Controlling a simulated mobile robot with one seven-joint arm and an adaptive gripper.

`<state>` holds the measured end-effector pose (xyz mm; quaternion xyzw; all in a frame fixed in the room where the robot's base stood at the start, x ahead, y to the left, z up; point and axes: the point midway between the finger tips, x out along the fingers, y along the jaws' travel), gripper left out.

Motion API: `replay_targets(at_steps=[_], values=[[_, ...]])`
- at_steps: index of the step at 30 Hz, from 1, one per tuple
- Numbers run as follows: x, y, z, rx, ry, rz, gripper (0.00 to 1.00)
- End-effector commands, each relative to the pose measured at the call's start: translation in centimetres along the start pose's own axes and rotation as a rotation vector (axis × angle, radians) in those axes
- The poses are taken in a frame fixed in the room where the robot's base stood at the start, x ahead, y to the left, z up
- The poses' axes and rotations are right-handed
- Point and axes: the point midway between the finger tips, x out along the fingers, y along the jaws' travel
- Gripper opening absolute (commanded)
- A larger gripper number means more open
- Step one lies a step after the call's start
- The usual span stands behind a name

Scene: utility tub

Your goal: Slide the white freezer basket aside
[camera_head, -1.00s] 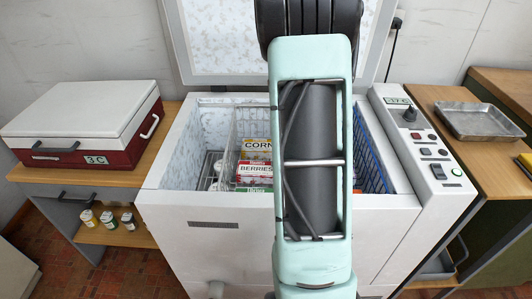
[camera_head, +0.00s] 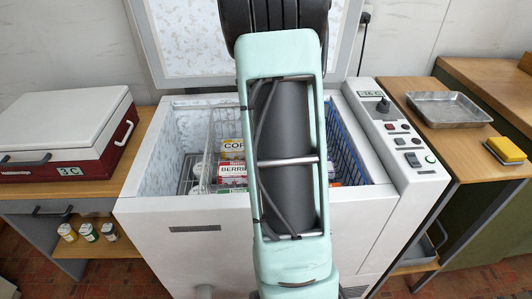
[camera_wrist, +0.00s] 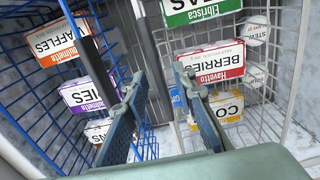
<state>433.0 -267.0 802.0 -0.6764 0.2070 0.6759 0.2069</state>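The white freezer basket (camera_head: 208,150) is a wire basket in the left part of the open chest freezer (camera_head: 165,210). It holds boxes, including corn (camera_head: 232,150) and berries (camera_head: 232,172). My arm hides its right side in the head view. In the wrist view the white basket (camera_wrist: 299,65) is on the right and the blue wire basket (camera_wrist: 22,75) on the left. My gripper (camera_wrist: 160,105) is open, fingers spread near the neighbouring basket walls. The near white wall appears to lie between the fingers, but contact cannot be told. The head view hides my gripper behind my arm.
The blue basket (camera_head: 345,150) stands in the freezer's right part, beside the control panel (camera_head: 395,125). A raised lid (camera_head: 185,45) stands behind. A red and white case (camera_head: 65,130) is left; a metal tray (camera_head: 448,108) and yellow sponge (camera_head: 506,149) are right.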

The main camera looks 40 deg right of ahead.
Motion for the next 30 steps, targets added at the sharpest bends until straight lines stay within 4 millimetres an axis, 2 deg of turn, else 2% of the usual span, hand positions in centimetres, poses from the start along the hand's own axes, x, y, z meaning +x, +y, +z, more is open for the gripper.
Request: replay_targets(at_steps=[6, 13, 19, 30], values=[[-4.9, -0.1, -0.1, 0.0, 0.005, -0.001, 0.25], [-8.8, 0.0, -0.1, 0.0, 0.004, 0.0, 0.25], [-10.1, 0.0, 0.0, 0.0, 0.001, 0.001, 0.25], [-10.3, -0.3, 0.0, -0.004, -0.001, 0.001, 0.25]])
